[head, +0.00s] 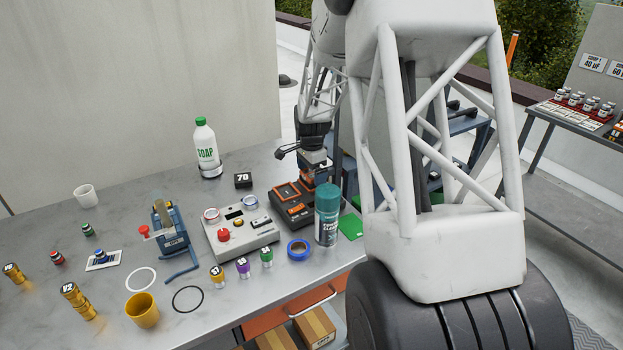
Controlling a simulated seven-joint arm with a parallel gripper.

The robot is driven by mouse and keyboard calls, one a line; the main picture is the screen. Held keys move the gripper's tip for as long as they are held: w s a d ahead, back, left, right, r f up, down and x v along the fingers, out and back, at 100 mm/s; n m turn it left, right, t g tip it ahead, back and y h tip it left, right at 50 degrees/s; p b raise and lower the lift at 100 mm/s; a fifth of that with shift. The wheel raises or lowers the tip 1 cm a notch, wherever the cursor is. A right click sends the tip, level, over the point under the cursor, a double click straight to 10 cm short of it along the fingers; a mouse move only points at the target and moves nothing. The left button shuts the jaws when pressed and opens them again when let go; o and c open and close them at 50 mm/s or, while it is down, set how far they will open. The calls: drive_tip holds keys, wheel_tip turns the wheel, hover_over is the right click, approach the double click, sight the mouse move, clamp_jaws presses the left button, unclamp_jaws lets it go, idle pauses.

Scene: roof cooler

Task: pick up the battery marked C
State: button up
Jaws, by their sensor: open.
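My gripper (308,160) is open at the back right of the grey table, pointing down. It is above or around an orange and black block (312,176), which looks like a battery standing at the far end of an orange and black charger (291,209). I cannot tell whether the fingers touch this block. No letter C is readable on it or anywhere on the charger. My arm hides the area behind and to the right of the gripper.
A teal spray can (327,214) stands close to the charger's right. A grey box with a red knob (238,232) is at its left. Blue tape (298,250) lies in front.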

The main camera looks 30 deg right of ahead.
drive_tip(key=shift+f, duration=0.85)
drive_tip(key=c, duration=1.1)
